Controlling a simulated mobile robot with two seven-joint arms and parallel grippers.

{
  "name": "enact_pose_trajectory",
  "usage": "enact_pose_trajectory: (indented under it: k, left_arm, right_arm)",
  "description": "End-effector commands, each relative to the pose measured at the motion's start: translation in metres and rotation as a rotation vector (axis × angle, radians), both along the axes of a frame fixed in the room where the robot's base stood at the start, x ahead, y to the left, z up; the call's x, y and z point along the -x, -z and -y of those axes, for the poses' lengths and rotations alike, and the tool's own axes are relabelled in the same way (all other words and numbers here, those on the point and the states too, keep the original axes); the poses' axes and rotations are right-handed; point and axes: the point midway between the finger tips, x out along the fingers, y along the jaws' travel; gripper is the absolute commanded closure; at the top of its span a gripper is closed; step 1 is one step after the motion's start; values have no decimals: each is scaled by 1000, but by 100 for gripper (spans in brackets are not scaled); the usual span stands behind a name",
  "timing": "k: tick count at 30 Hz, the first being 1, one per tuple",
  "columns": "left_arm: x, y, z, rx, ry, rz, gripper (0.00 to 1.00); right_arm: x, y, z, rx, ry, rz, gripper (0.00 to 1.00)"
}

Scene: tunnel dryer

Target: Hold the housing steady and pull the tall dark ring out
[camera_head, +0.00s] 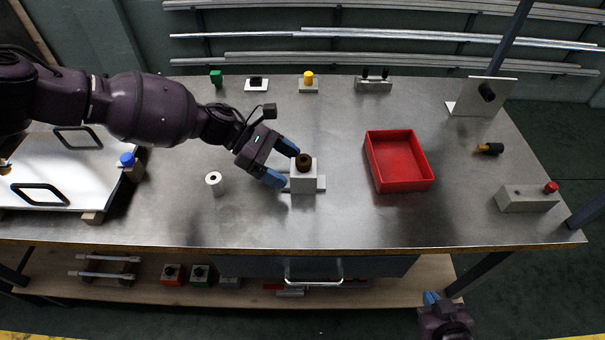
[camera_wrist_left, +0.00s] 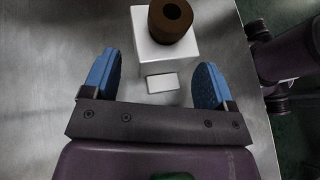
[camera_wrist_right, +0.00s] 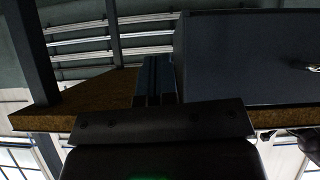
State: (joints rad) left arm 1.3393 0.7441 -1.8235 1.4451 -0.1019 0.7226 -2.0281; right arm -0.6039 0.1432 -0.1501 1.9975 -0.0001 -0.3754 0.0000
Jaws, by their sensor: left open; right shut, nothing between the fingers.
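The housing (camera_head: 303,181) is a pale block on a flat base, standing on the metal table. The tall dark ring (camera_head: 304,161) is brown with a hole and sits upright in its top. In the left wrist view the ring (camera_wrist_left: 171,19) stands on the white housing (camera_wrist_left: 165,50). My left gripper (camera_head: 281,164) is open with blue fingers just left of the housing. In the left wrist view its fingertips (camera_wrist_left: 156,70) are apart, with the housing ahead of them and nothing held. My right gripper (camera_head: 431,298) is shut and empty, below the table's front edge at right.
A red open tray (camera_head: 427,184) lies right of the housing. A white cylinder (camera_head: 214,183) stands to the left. A grey block with a red button (camera_head: 526,199) and an upright plate (camera_head: 484,97) are at right. Small fixtures (camera_head: 308,86) line the back edge.

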Motion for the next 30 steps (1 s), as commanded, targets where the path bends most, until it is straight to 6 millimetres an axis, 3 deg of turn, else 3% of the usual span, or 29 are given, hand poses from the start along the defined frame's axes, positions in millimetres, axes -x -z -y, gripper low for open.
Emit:
enact_pose_trajectory:
  k: [10,23,24,30]
  left_arm:
    - [9,17,28,1,2,-1,21]
    - [10,19,33,0,0,0,21]
    - [10,19,33,0,0,0,22]
    - [10,19,33,0,0,0,53]
  right_arm:
    - [-10,-3,-2,-1,-6,20,100]
    - [-7,0,-2,-1,-5,12,100]
    - [-7,0,-2,-1,-5,12,100]
    - [-7,-1,-2,-1,-5,13,100]
